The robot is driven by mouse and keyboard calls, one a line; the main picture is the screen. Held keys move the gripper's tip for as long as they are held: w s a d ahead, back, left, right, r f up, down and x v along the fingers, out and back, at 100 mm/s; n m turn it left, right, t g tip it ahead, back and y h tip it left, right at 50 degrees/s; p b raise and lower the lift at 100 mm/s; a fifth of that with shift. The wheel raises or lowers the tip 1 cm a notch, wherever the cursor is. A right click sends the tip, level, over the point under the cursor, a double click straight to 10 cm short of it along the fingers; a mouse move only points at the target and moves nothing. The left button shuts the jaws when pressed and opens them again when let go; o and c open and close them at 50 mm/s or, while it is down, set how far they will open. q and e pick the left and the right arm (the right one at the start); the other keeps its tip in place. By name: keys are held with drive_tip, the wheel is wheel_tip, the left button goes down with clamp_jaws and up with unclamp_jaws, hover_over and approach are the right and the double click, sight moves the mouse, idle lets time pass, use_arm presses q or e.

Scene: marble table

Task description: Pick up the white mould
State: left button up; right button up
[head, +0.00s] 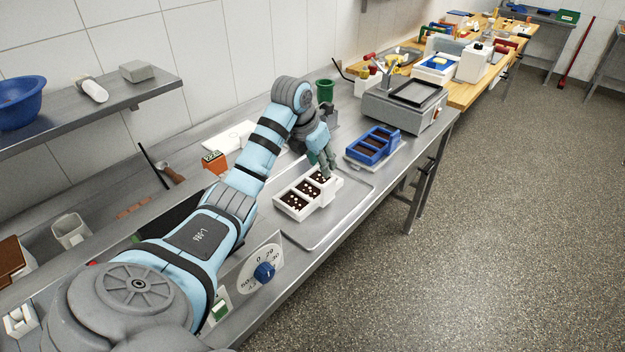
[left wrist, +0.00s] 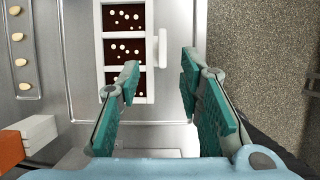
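The white mould (head: 297,213) sits on a shallow metal tray (head: 328,226) on the table; its compartments hold dark chocolate with pale dots. The left wrist view shows it (left wrist: 149,40) upper left of centre. My left gripper (head: 328,170) is over its far right end in the head view. In the left wrist view the fingers (left wrist: 160,70) are apart with nothing held between them. The left fingertip overlaps the mould's lower right part; the right fingertip is beyond its right wall. Whether a finger touches the mould cannot be told. My right gripper is not in view.
A blue mould (head: 373,146) lies just beyond the tray, in front of a grey machine (head: 402,106). An orange box (head: 214,161) stands behind my arm. A dial panel (head: 264,270) is at the near edge. The left wrist view shows a strip of pale nuts (left wrist: 20,62) at left.

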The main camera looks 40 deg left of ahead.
sight(327, 182)
use_arm(q)
drive_tip(key=x, duration=1.1)
drive_tip(key=shift+s+d+f, duration=0.15)
drive_tip(key=shift+s+f, duration=0.05)
drive_tip(key=shift+s, duration=0.05)
clamp_jaws()
drive_tip(key=shift+r, duration=0.1)
